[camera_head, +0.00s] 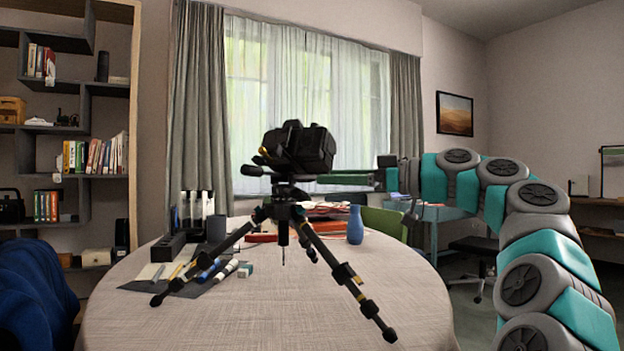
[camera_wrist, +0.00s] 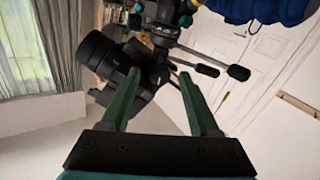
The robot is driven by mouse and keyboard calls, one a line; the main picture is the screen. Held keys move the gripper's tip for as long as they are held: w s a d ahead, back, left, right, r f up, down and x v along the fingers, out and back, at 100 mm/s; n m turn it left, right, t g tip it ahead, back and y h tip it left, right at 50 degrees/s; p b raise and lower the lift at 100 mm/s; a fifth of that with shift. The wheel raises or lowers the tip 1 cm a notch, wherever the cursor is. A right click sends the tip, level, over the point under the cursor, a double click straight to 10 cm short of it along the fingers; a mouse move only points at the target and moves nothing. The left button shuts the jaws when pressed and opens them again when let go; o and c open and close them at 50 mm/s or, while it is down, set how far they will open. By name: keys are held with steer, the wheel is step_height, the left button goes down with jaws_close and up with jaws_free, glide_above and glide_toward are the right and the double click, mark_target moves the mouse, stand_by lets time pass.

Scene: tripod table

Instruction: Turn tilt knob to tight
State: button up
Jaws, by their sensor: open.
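A black tripod (camera_head: 283,213) stands with spread legs on the round table and carries a black camera (camera_head: 298,148), which looks tilted. In the wrist view the camera (camera_wrist: 103,60) shows askew, its lens to the left. Two dark-ended handles stick out from the tripod head, one (camera_wrist: 207,70) nearer the fingers and one (camera_wrist: 238,73) further right. I cannot tell which is the tilt knob. In the head view a handle (camera_head: 251,170) points left. My gripper (camera_wrist: 160,75) is open, its green fingers either side of the camera and head area; contact is unclear.
The cloth-covered table (camera_head: 300,310) also holds a blue vase (camera_head: 355,225), dark boxes and bottles at the left, and small items on a dark sheet. A blue chair (camera_head: 38,295) stands at front left.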

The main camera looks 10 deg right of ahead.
mark_target(313, 177)
steer(key=x, duration=0.5)
steer(key=shift+c, duration=0.4)
jaws_close()
